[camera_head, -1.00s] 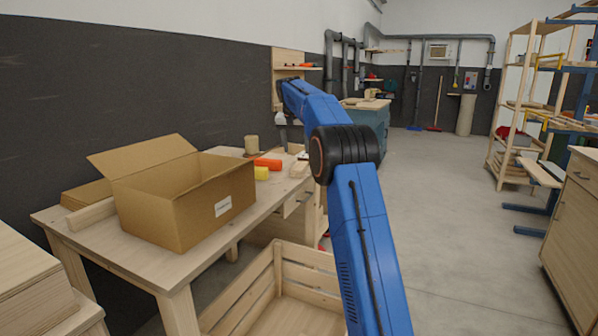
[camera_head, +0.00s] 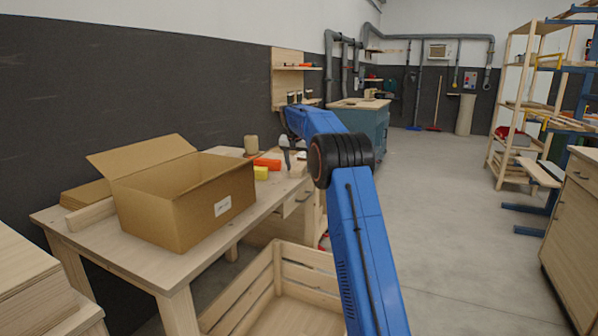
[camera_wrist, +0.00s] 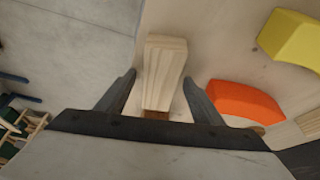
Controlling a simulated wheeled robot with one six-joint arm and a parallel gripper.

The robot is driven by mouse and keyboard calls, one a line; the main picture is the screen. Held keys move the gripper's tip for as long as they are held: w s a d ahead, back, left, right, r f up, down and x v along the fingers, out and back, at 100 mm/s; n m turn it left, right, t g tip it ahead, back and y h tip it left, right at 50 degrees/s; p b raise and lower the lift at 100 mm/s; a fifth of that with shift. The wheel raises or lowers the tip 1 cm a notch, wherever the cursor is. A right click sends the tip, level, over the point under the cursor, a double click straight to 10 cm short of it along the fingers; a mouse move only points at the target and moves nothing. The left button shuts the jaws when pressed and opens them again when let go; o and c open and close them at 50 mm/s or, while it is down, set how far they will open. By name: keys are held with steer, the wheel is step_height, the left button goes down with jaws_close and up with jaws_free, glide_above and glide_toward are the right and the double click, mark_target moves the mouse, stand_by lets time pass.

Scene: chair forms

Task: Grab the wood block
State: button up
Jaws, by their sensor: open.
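The wood block (camera_wrist: 164,72) is a pale, long piece with visible grain, lying on the workbench (camera_wrist: 203,22) in the wrist view. My gripper (camera_wrist: 160,88) is open above it, with one finger to each side of the block. The fingers look apart from the block, and its near end is close to the gripper's body. In the head view my gripper (camera_head: 287,150) hangs over the far right part of the workbench (camera_head: 215,228). The block is hard to make out there.
An orange block (camera_wrist: 245,102) and a yellow block (camera_wrist: 292,40) lie right of the wood block in the wrist view. An open cardboard box (camera_head: 180,200) stands on the bench's near half. A slatted crate (camera_head: 245,300) sits on the floor below.

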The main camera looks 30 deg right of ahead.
steer(key=c, duration=1.2)
steer(key=shift+r, duration=0.15)
